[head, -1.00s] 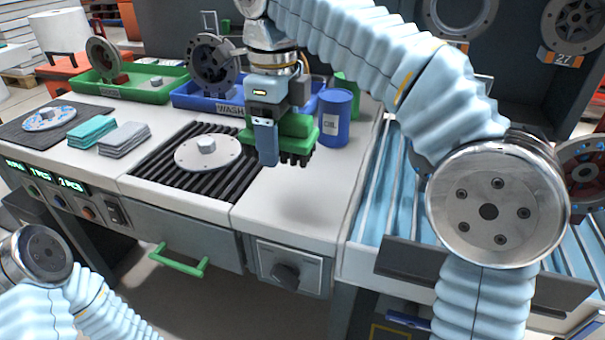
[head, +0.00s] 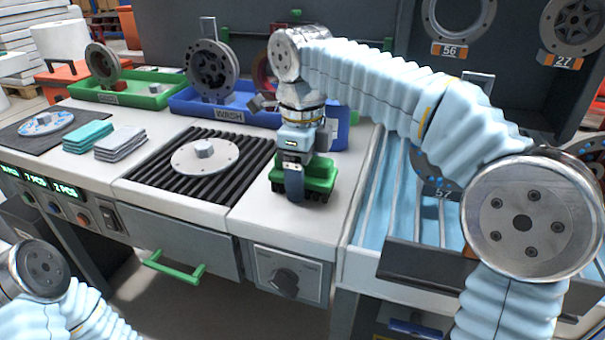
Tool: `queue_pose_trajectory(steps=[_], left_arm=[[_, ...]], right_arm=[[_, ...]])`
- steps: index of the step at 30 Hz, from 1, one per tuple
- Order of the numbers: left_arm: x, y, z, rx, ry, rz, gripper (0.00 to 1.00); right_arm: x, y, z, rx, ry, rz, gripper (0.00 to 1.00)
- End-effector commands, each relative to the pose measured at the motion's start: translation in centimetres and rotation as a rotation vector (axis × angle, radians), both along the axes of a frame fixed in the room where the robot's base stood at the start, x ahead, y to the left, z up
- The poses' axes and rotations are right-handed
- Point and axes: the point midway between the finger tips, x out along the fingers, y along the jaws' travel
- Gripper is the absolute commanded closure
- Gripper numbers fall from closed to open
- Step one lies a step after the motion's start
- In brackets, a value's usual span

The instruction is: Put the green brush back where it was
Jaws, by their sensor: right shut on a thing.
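The green brush (head: 320,175) has a green back and dark bristles facing down. My right gripper (head: 294,188) is shut on it from above. The brush is at the white worktop (head: 238,218), right of the black ribbed mat, near the front edge. Its bristles look at or very close to the surface; I cannot tell if they touch. My left gripper is not in view; only part of my left arm shows at the lower left.
A round metal flange (head: 205,156) lies on the ribbed mat (head: 150,178). Folded cloths (head: 120,142) lie left. A roller conveyor (head: 392,205) is at right.

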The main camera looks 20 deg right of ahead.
Motion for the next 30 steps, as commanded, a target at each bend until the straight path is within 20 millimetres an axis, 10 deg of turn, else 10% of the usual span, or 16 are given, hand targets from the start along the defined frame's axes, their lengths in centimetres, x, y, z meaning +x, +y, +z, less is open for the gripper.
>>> queue_pose_trajectory(steps=[6, 16, 30], left_arm=[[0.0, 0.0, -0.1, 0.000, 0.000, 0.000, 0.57], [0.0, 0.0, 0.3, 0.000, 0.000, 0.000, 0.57], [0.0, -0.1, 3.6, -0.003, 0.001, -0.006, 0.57]], right_arm=[[0.0, 0.0, -0.1, 0.000, 0.001, 0.000, 0.06], [0.0, 0.1, 0.8, 0.001, -0.002, 0.000, 0.06], [0.1, 0.1, 10.7, 0.000, -0.001, 0.000, 0.06]])
